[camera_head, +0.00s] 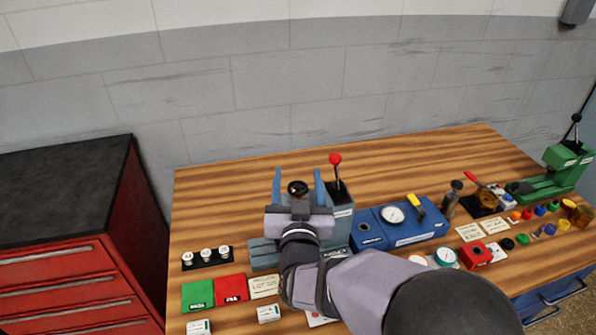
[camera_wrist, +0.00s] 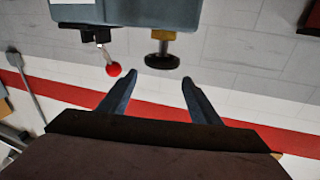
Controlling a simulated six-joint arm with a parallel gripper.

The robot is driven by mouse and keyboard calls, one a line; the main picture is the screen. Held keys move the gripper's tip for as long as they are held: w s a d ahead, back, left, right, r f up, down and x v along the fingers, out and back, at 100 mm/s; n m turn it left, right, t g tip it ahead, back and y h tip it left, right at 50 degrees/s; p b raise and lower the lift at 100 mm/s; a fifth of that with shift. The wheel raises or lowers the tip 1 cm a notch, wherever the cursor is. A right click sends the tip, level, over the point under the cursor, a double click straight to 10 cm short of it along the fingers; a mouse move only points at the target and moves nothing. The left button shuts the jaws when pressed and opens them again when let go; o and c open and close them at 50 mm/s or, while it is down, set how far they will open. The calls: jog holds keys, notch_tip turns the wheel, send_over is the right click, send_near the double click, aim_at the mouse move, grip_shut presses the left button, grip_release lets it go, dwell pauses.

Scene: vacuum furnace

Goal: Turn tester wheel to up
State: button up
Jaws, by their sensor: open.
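The tester is a grey-blue machine (camera_head: 341,222) near the middle of the bench, partly hidden by my arm. It carries a lever with a red ball. Its dark wheel (camera_head: 297,187) appears between my fingers in the head view. In the wrist view, the black wheel (camera_wrist: 162,61) sits on a brass stem below the tester body (camera_wrist: 130,10), which appears upside down. My gripper (camera_head: 298,172) is open, with two blue fingers. In the wrist view, the gripper (camera_wrist: 158,77) has one fingertip to either side of the wheel, which lies just beyond them; no contact shows.
The red-ball lever (camera_head: 335,160) stands close right of my fingers; its ball (camera_wrist: 114,70) is near the left fingertip in the wrist view. A blue gauge box (camera_head: 393,227) is to the right. Green (camera_head: 197,294) and red (camera_head: 231,289) blocks lie front left. The back-left bench is clear.

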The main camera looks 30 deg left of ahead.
aim_at(298, 180)
jog(key=s+f, duration=0.1)
jog(key=s+d+f, duration=0.1)
jog(key=f, duration=0.1)
jog(key=shift+s+h, duration=0.1)
jog(key=shift+h, duration=0.2)
jog(key=shift+p+x, duration=1.25)
jog(key=shift+x, duration=2.45)
jog(key=shift+f, duration=0.1)
jog(key=c, duration=1.1)
